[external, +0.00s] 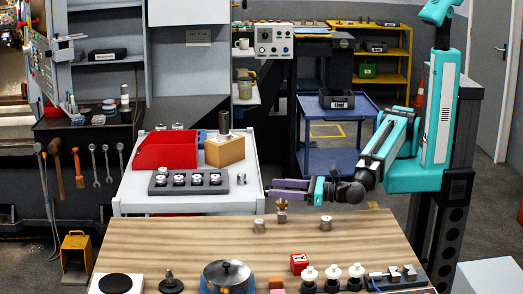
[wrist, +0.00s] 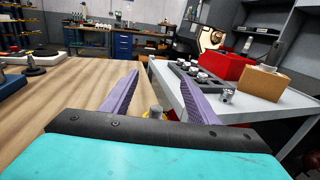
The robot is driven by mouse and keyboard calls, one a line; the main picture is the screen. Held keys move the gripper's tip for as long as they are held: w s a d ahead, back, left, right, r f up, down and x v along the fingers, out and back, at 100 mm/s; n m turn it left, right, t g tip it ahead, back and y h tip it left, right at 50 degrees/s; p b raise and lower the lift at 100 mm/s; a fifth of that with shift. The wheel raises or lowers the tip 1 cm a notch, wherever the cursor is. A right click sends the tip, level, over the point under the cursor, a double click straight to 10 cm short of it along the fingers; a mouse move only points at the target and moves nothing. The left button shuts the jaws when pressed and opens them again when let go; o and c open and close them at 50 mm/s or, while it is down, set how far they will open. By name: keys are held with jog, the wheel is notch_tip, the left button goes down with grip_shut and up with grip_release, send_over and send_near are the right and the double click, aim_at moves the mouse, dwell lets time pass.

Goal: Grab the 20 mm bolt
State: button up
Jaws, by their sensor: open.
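My gripper (external: 271,190) is open and empty, with purple fingers pointing left above the back edge of the wooden table (external: 180,240). In the wrist view the fingers (wrist: 144,68) stand apart. A small metal piece with a brass-coloured top (external: 281,207) is on the table just below the fingers; in the wrist view its top (wrist: 155,112) shows between the finger bases, partly hidden by my gripper body. Two small silver pieces, a left one (external: 260,226) and a right one (external: 326,223), stand nearby. I cannot tell which piece is the 20 mm bolt.
The white cart (external: 135,192) behind the table holds a red bin (external: 164,151), a dark holder with round metal parts (external: 188,182) and a wooden block (external: 225,150) with an upright cylinder. A metal pan (external: 227,275) and several fixtures line the table's front edge.

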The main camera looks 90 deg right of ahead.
aim_at(279, 201)
jog(key=shift+f+p, duration=0.5)
jog(key=shift+f, duration=1.8)
jog(key=shift+x, duration=1.5)
jog(key=shift+r, duration=0.1)
grip_shut()
jog(key=shift+r, duration=0.1)
notch_tip(279, 201, up, 10)
jog(key=b, duration=0.1)
